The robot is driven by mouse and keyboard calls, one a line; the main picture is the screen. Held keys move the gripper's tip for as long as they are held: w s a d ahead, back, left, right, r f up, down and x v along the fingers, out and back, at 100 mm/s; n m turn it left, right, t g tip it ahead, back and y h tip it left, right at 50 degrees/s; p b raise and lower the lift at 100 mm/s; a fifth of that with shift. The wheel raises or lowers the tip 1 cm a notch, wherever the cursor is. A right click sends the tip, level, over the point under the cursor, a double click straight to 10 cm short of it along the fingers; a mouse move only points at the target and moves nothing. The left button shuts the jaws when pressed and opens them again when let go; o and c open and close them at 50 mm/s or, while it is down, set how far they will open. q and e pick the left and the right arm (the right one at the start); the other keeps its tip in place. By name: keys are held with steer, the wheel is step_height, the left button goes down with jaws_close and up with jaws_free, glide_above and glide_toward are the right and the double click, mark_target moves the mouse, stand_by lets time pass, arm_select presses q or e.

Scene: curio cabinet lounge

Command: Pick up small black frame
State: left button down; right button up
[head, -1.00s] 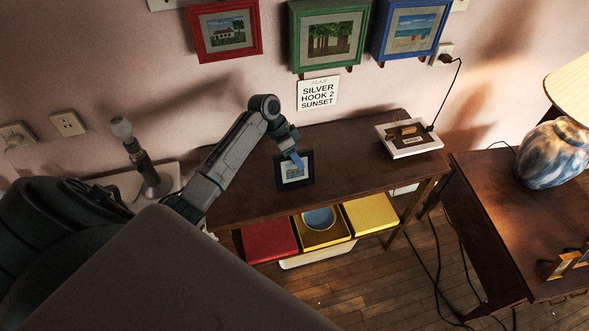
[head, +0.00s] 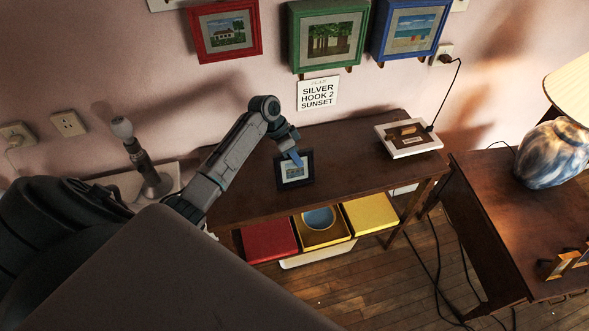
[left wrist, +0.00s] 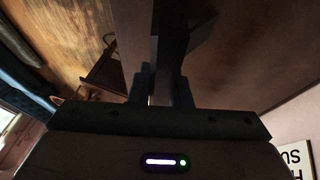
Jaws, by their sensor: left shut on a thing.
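The small black frame (head: 294,171) holds a small picture with a pale mat. It is on or just above the dark wooden console table, near its left half; I cannot tell whether it still touches the top. My left gripper (head: 296,157) reaches down from the left and is shut on the frame's upper edge. In the left wrist view the fingers (left wrist: 165,92) close on the dark frame (left wrist: 168,45), seen nearly edge-on. My right gripper is not in view.
The console table (head: 240,193) has free room right of the frame, up to a white-framed box (head: 409,138) with a cord. Red, green and blue pictures (head: 328,38) hang above a sign (head: 318,94). Red (head: 269,240) and yellow (head: 370,214) boxes sit below. A side table (head: 500,210) stands right.

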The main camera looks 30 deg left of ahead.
arm_select(q)
steer(key=shift+r+b, duration=0.4)
steer(key=shift+r, duration=0.1)
step_height(320, 180, up, 2)
steer(key=shift+r+b, duration=0.2)
steer(key=shift+b, duration=0.4)
steer(key=s+a+r+b, duration=0.1)
steer(key=s+a, duration=0.2)
steer(key=s, duration=0.4)
steer(key=s+a+r+b, duration=0.1)
steer(key=s+a+b, duration=0.1)
steer(key=s+a, duration=0.2)
steer(key=shift+s, duration=1.7)
